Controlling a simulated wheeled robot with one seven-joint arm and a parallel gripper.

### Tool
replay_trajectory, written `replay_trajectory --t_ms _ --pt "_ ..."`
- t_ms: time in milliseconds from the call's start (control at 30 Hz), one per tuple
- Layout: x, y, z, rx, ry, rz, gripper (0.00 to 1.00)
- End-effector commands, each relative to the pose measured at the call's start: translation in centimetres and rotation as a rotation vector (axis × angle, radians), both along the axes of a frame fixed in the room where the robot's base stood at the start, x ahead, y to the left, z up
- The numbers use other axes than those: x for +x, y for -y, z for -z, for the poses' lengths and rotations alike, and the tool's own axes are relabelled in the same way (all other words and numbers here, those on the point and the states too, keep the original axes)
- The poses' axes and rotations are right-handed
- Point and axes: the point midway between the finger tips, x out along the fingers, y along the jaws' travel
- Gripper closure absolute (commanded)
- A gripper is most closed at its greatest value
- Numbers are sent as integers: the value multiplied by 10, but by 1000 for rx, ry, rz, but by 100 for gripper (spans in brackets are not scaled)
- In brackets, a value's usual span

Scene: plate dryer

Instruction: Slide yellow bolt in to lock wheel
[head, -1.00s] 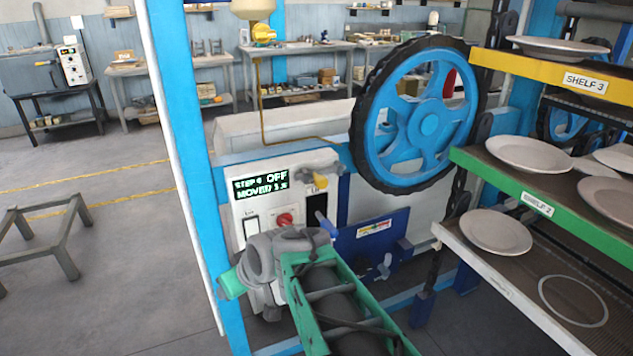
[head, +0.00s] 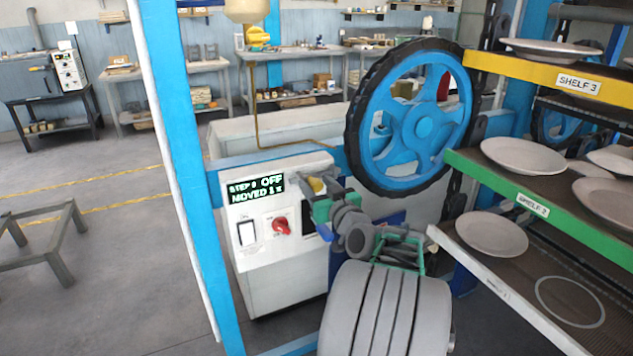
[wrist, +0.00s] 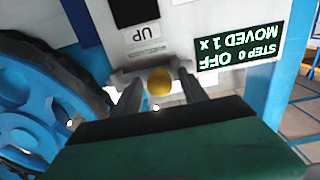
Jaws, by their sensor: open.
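The yellow bolt's round knob (wrist: 159,81) sits between my two grey fingers in the wrist view, in front of a grey bracket on the white control box. In the head view the yellow knob (head: 317,185) shows small at the box's upper right, partly covered by my gripper (head: 318,193). My gripper (wrist: 157,84) is open, one finger on each side of the knob; I cannot tell whether either touches it. The blue spoked wheel (head: 425,127) with a black rim stands right of the bolt. It also shows at the left of the wrist view (wrist: 12,85).
The control box's display (head: 256,190) reads STEP 0 OFF, MOVED 1 x. A red knob (head: 280,226) is below it. Shelves with plates (head: 524,156) stand close on the right. A blue post (head: 180,150) rises on the left.

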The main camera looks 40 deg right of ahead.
Motion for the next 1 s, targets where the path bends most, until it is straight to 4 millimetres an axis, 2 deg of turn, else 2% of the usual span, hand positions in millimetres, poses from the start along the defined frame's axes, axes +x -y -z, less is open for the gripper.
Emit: replay_trajectory --t_ms 267,867,1000 --pt "3 0 1 1 0 0 50" --pt "3 0 0 1 -1 0 99" --pt "3 0 0 1 -1 0 100"
